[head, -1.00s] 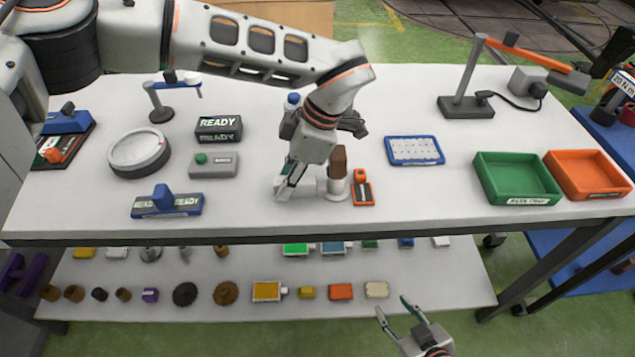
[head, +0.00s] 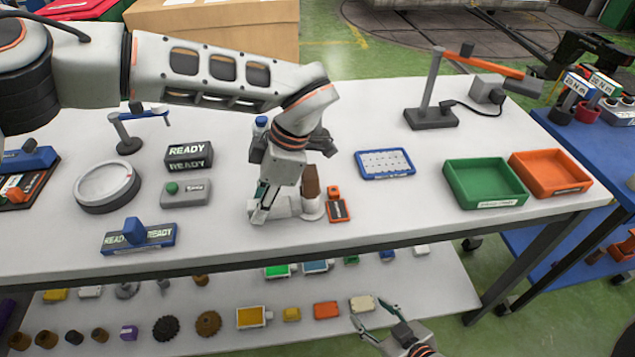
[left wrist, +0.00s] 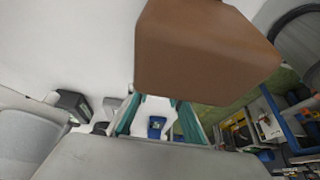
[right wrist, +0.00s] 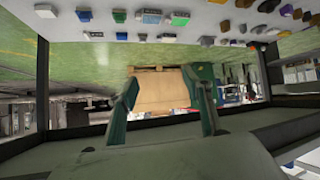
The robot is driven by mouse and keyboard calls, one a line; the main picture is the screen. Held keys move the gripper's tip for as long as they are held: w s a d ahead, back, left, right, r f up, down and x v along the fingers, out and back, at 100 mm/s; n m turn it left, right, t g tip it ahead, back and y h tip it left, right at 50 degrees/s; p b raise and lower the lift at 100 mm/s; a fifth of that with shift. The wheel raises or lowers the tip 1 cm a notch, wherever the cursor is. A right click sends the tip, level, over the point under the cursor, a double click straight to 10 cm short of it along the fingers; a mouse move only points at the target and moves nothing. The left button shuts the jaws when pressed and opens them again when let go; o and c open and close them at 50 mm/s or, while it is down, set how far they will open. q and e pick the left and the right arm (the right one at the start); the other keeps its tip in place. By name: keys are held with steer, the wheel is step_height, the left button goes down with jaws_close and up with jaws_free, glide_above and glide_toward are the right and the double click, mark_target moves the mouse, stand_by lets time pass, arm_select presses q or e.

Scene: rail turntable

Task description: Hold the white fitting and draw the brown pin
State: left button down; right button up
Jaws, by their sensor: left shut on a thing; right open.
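The white fitting (head: 288,207) lies on the white table near its front edge, with an upright round part at its right end. The brown pin (head: 310,182) stands upright in that round part. In the left wrist view the brown pin (left wrist: 200,52) is large and close, partly covering the view. My left gripper (head: 261,205) is shut on the left end of the white fitting, pointing down. My right gripper (head: 376,312) is open and empty, low in front of the table's edge; its two fingers show apart in the right wrist view (right wrist: 170,105).
A small orange-and-black block (head: 338,210) stands close right of the fitting. A blue-rimmed tray (head: 386,163), a green tray (head: 486,184) and an orange tray (head: 549,174) lie to the right. A lower shelf (head: 210,290) holds several small parts. The table front between fitting and green tray is clear.

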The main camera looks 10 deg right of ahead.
steer(key=w+a+r+n+g+y, duration=0.1)
steer(key=w+a+r+n+y, duration=0.1)
steer(key=a+r, duration=0.4)
steer(key=w+a+r+n+g+y, duration=0.1)
steer(key=w+a+r+n+y, duration=0.15)
steer(key=a+r, duration=0.25)
steer(key=s+a+r+n+g+y, duration=0.1)
steer(key=s+a+r+n+g, duration=0.15)
steer(key=r, duration=0.25)
steer(key=s+a+r+n+g+y, duration=0.1)
steer(key=s+a+r+n+g, duration=0.1)
steer(key=s+a+r+g, duration=0.3)
steer(key=m+t+h, duration=0.5)
steer(key=m+h, duration=0.1)
steer(key=m, duration=0.1)
glide_toward(312, 191)
steer(key=shift+g, duration=0.25)
steer(key=shift+w+d+x, duration=0.15)
steer(key=shift+x, duration=1.85)
steer(key=shift+w+d+x, duration=0.15)
steer(key=shift+x, duration=1.85)
steer(key=shift+w+d+x, duration=0.15)
steer(key=shift+x, duration=1.9)
steer(key=shift+r, duration=0.1)
steer(key=shift+r, duration=0.1)
steer(key=c, duration=1.3)
